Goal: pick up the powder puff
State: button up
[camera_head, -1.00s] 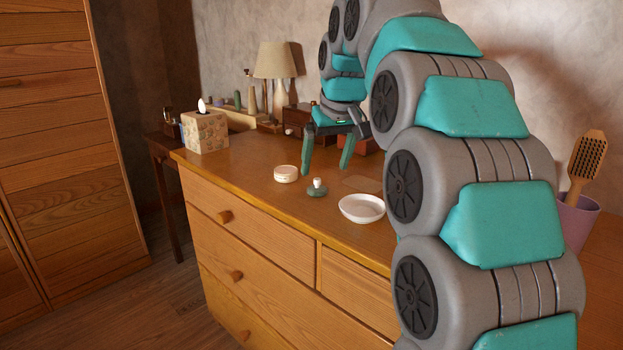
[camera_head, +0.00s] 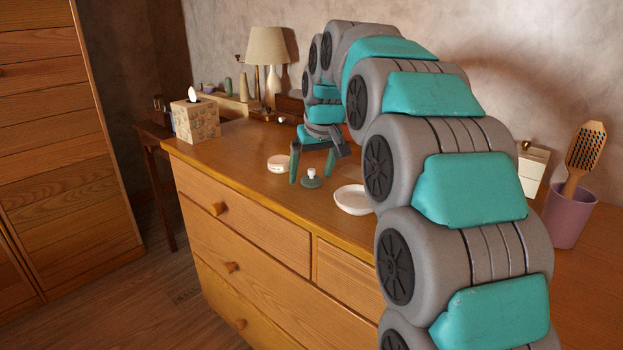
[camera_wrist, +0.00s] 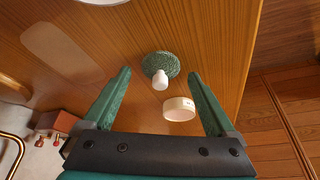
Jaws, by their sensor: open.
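The powder puff (camera_head: 312,181) is a round green pad with a white knob on top. It lies on the wooden dresser top (camera_head: 245,155), near the front edge. In the wrist view the puff (camera_wrist: 161,65) shows between and slightly beyond the two green fingertips, knob toward the camera. My gripper (camera_head: 311,178) is open and empty. It points down over the puff, with one finger to each side in the head view. I cannot tell exactly how far the fingertips are above the dresser.
A small white round box (camera_head: 278,164) stands close to the puff, also between the fingers in the wrist view (camera_wrist: 179,109). A white dish (camera_head: 352,201) is to the right. A tissue box (camera_head: 196,121), a lamp (camera_head: 267,55) and a purple cup (camera_head: 568,220) holding a hairbrush stand farther off.

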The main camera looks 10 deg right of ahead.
jog(key=shift+c, duration=0.2)
jog(key=c, duration=1.3)
